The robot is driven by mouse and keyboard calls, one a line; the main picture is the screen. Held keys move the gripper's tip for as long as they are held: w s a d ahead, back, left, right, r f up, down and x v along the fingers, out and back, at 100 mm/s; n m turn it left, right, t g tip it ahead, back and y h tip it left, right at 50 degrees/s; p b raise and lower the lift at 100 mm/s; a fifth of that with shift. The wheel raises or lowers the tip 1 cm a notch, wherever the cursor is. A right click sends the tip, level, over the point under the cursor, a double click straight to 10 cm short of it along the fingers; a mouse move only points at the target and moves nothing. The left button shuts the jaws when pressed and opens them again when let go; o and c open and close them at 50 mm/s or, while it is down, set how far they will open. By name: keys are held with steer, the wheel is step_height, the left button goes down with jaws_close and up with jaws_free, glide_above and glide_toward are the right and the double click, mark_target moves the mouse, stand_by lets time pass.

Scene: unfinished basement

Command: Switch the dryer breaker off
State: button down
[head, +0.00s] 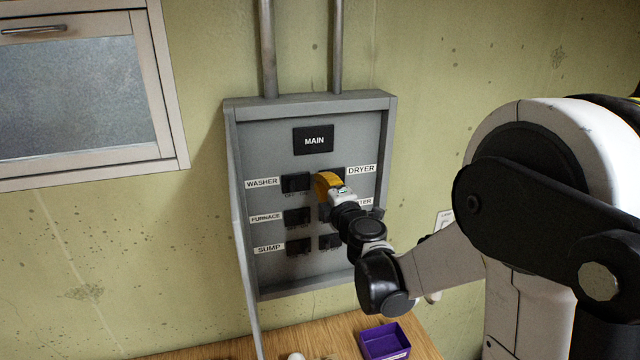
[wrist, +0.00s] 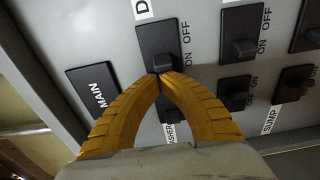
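The dryer breaker (wrist: 155,38) is a black switch at the top of the panel's right column. In the head view its DRYER label (head: 361,169) shows, but my gripper covers the switch. My gripper (head: 322,182) has yellow fingers; in the wrist view its fingertips (wrist: 161,76) come together at the ON-side edge of the dryer breaker. The dark lever lies right at the tips, partly hidden; I cannot tell whether they touch it. The fingers look shut with nothing clearly between them. OFF is printed at the far end of the switch, ON at the end near my fingertips.
The grey panel (head: 240,270) also holds the MAIN block (head: 313,141), the washer breaker (head: 296,182), furnace breaker (head: 297,217), sump breaker (head: 298,247) and others close by. Below stands a wooden table (head: 335,335) with a purple bin (head: 385,342). A window (head: 85,95) is at left.

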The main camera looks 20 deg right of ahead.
steer(key=shift+s+d+n+y+b, duration=0.2)
steer(key=shift+d+n+y+b, duration=0.15)
steer(key=shift+n+y, duration=0.4)
steer(key=y+b, duration=0.1)
steer(key=d+n+y+b, duration=0.1)
steer(key=shift+s+f+g+y, duration=0.15)
steer(key=shift+s+g+y, duration=0.15)
steer(key=shift+g+y, duration=0.1)
steer(key=shift+d+b, duration=0.15)
steer(key=shift+b, duration=0.15)
steer(key=shift+s+d+b, duration=0.2)
steer(key=shift+d+b, duration=0.5)
steer(key=shift+b, duration=0.05)
